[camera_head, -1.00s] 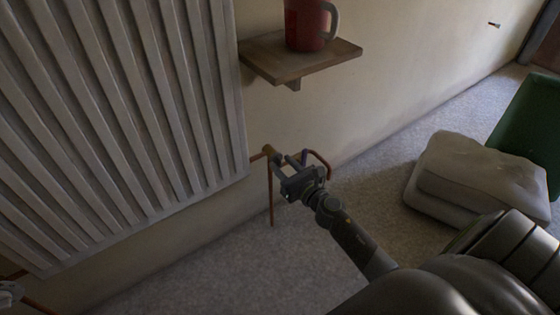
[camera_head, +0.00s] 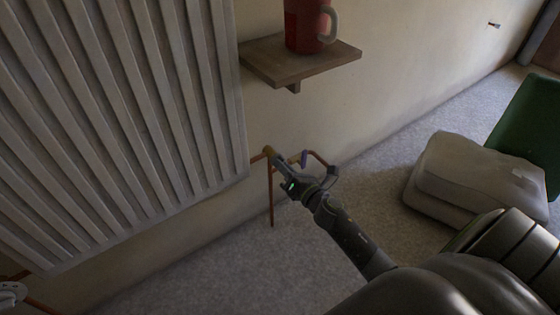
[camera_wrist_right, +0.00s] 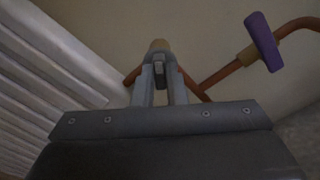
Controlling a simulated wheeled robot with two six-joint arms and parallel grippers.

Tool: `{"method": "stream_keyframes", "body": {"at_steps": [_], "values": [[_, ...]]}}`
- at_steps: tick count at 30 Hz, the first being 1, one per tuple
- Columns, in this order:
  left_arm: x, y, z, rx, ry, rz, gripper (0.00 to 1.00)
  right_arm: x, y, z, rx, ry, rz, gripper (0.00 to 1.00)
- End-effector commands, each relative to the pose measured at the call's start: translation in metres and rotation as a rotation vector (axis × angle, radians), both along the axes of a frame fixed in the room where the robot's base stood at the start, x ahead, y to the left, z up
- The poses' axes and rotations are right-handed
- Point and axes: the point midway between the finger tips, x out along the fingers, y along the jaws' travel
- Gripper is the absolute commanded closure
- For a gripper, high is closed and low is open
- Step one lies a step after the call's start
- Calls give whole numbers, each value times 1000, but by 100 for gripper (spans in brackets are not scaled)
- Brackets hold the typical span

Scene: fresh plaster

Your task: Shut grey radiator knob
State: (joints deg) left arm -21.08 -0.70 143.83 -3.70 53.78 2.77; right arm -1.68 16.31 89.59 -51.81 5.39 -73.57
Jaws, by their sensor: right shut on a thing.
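My right gripper (camera_head: 279,162) is at the valve by the lower right corner of the radiator (camera_head: 130,100). In the right wrist view its two fingers are shut on the small grey radiator knob (camera_wrist_right: 159,73), just in front of a brass valve body (camera_wrist_right: 159,45). The fingers hide the sides of the knob. In the head view the gripper hides the knob, and the brass end (camera_head: 268,150) shows past the fingertips. My left gripper is not in view.
A purple handle (camera_head: 304,158) sits on the copper pipe (camera_head: 319,157) right beside the gripper. A wooden shelf (camera_head: 300,62) with a red mug (camera_head: 304,25) is above. Grey cushions (camera_head: 475,175) and a green object (camera_head: 530,125) are at right.

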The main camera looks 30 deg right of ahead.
Motion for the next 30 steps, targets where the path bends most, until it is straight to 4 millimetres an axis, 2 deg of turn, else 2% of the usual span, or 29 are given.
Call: {"method": "stream_keyframes", "body": {"at_steps": [10,13,18,21,24,30], "values": [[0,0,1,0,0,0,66,0,0,0,52,4,0,100],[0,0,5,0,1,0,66,0,0,1,178,15,1,100],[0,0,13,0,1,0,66,0,0,2,522,41,-1,100],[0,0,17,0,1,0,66,0,0,1,665,54,-1,100],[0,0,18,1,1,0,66,0,0,0,726,57,0,100],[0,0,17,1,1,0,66,0,0,0,729,57,0,100]]}}
